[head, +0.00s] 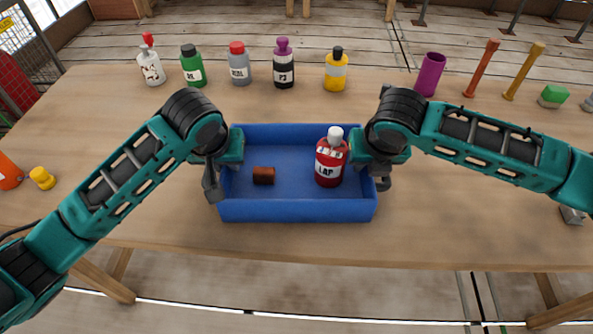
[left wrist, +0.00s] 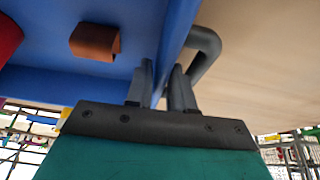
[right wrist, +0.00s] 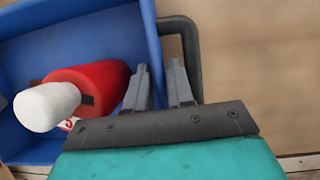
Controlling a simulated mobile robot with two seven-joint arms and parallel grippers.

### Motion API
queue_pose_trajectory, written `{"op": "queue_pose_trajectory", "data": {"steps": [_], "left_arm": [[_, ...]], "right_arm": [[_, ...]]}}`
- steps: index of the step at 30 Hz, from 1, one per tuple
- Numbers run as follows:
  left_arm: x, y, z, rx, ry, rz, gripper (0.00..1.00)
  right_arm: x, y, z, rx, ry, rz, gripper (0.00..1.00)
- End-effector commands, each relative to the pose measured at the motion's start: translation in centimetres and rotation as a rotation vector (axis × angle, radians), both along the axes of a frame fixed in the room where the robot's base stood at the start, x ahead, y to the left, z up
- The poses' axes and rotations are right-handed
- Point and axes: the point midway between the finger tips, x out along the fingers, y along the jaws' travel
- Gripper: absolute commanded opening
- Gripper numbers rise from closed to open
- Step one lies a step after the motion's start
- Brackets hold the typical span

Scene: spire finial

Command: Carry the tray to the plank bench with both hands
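The blue tray (head: 298,211) is level at the near middle of the wooden table; I cannot tell whether it touches the top. It holds a red bottle (head: 330,165) with a white cap, upright at the right, and a small brown block (head: 263,176) at the left. My left gripper (left wrist: 162,85) has its fingers close on either side of the tray's left wall, beside a grey handle (left wrist: 207,48). My right gripper (right wrist: 160,85) straddles the right wall the same way, beside the other handle (right wrist: 188,45). The fingertips' contact is partly hidden.
Several bottles, including a green one (head: 192,66) and a yellow one (head: 336,70), line the table's back. A purple cup (head: 430,74) and two slanted rods stand at back right. A yellow piece (head: 42,178) lies at left.

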Motion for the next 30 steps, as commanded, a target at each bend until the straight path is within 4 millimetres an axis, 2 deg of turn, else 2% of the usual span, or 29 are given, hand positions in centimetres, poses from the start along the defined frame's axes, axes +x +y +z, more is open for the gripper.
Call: {"op": "queue_pose_trajectory", "data": {"steps": [4, 13, 21, 30], "left_arm": [[0.31, -0.01, -0.85, 0.000, 0.001, -0.001, 0.22], [0.36, -0.02, -0.99, 0.000, 0.000, -0.001, 0.22], [0.37, -0.02, -0.95, 0.000, 0.000, -0.001, 0.00], [0.38, -0.01, -0.91, 0.000, -0.001, -0.001, 0.00]], "right_arm": [[0.31, -0.02, -0.86, -0.001, 0.000, 0.000, 0.22], [0.39, -0.02, -0.99, 0.000, 0.000, 0.000, 0.22], [0.38, -0.02, -0.96, 0.000, 0.000, 0.000, 0.00], [0.39, -0.03, -0.92, 0.000, -0.001, 0.000, 0.00]]}}
